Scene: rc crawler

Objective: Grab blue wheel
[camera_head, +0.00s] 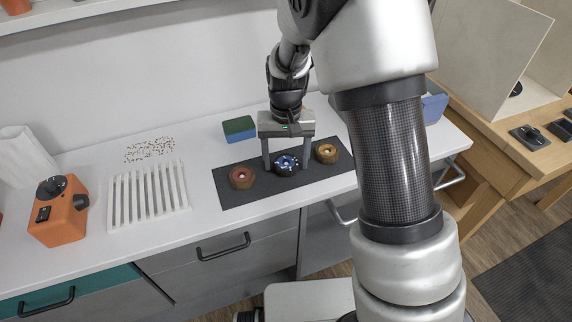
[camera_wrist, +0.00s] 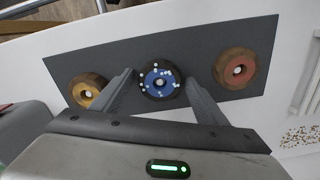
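The blue wheel (camera_head: 287,164) has a dark tyre and a blue hub with white specks. It lies flat on a dark mat (camera_head: 240,195), between a red wheel (camera_head: 241,177) and a yellow wheel (camera_head: 326,152). My gripper (camera_head: 287,164) is above the mat with its two fingers apart, one on each side of the blue wheel. In the wrist view the blue wheel (camera_wrist: 160,84) shows between the open fingers, with gaps visible on both sides. The yellow wheel (camera_wrist: 88,91) and the red wheel (camera_wrist: 236,69) lie outside the fingers. Fingertip height is hard to tell.
A green and blue block (camera_head: 239,129) stands behind the mat. A white slatted rack (camera_head: 148,196) and an orange device (camera_head: 60,210) stand to the left. A blue object (camera_head: 435,107) is at the right, partly behind my arm. Small specks (camera_head: 150,149) lie behind the rack.

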